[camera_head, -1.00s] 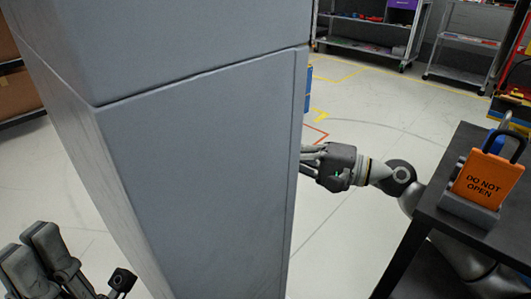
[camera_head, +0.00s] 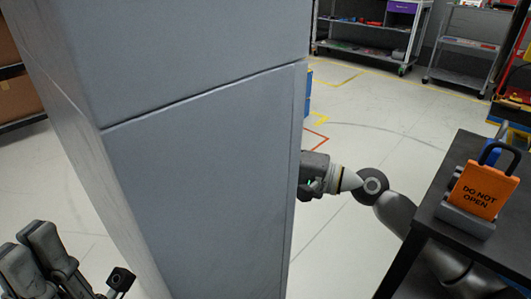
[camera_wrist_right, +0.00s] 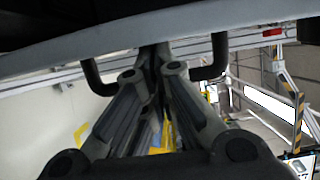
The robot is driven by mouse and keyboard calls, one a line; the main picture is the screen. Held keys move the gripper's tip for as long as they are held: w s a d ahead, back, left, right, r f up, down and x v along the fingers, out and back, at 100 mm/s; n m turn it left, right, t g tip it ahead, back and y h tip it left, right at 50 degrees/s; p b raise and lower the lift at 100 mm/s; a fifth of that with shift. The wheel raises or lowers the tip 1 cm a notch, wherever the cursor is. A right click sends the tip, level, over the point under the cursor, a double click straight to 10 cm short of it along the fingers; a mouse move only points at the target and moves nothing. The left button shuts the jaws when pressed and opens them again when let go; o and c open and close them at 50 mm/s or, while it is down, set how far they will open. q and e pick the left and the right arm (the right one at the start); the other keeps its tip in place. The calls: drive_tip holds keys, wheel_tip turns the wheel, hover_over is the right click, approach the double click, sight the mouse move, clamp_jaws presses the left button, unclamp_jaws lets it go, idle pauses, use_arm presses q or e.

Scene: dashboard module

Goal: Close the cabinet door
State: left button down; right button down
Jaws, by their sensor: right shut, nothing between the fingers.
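The tall grey cabinet (camera_head: 85,165) fills the middle of the head view, with a large flat grey panel (camera_head: 200,180) below a horizontal seam. I cannot tell how far its door stands open. My right gripper (camera_head: 314,174) is at the panel's right edge, its fingers hidden behind it. In the right wrist view my right gripper (camera_wrist_right: 155,65) is shut and empty, its fingertips close under a grey panel edge (camera_wrist_right: 150,28). A black handle (camera_wrist_right: 219,58) has a post on either side of the fingers. My left gripper (camera_head: 75,262) is open and empty at lower left, apart from the cabinet.
A dark table (camera_head: 440,215) stands at right, bearing an orange "DO NOT OPEN" padlock (camera_head: 478,190) on a grey stand, close to my right arm. Shelf carts (camera_head: 370,35) stand at the back.

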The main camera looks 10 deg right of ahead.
drive_tip(key=shift+s+a+r+p, duration=0.1)
drive_tip(key=shift+s+a+p, duration=0.5)
drive_tip(key=shift+s+a, duration=0.4)
drive_tip(key=shift+d, duration=0.1)
